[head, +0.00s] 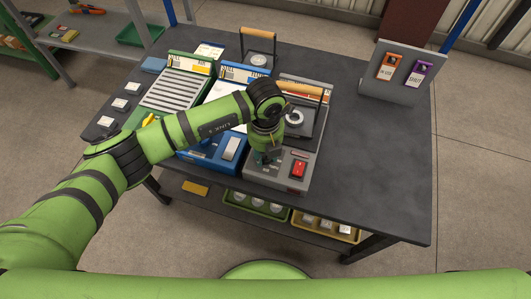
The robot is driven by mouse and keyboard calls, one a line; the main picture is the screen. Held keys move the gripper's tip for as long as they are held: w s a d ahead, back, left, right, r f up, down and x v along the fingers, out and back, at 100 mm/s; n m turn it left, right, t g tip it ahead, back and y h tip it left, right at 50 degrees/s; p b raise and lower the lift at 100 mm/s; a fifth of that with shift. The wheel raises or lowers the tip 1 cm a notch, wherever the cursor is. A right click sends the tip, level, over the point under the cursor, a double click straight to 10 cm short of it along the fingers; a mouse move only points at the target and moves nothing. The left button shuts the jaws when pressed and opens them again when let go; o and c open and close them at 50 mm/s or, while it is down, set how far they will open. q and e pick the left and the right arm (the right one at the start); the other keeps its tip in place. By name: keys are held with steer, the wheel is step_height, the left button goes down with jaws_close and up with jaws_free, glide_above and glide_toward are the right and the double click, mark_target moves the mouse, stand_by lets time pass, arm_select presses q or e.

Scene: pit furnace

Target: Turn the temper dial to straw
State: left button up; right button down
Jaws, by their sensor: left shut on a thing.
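My left gripper (263,158) points down onto the front panel of the grey furnace unit (254,176). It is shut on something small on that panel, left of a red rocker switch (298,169). The gripper covers what it holds; from its place this looks like the dial knob. The dial's marks, straw among them, cannot be read from here. Behind the gripper, the grey unit's dark top has a round light ring (294,117) and a wooden-handled bar (300,90). My right gripper is not in view.
A blue unit (205,158) and a green unit (172,98) stand left of the grey one on the dark table (365,180). A grey stand (405,75) holds orange and purple tags at the back right. The table's right part is clear.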

arm_select(q)
steer(key=m+b, duration=0.2)
steer(key=m, duration=0.1)
steer(key=m+b, duration=0.1)
steer(key=b, duration=0.1)
steer(key=shift+s+a+f+m, duration=0.1)
steer(key=shift+s+f+m, duration=0.2)
steer(key=shift+f, duration=0.1)
steer(key=shift+r+m+b, duration=0.1)
steer(key=shift+m+b, duration=0.8)
steer(key=shift+b, duration=0.05)
steer(key=o, duration=1.1)
steer(key=shift+o, duration=0.2)
steer(key=shift+a+r, duration=0.1)
steer(key=shift+r, duration=0.1)
steer(key=shift+w, duration=0.1)
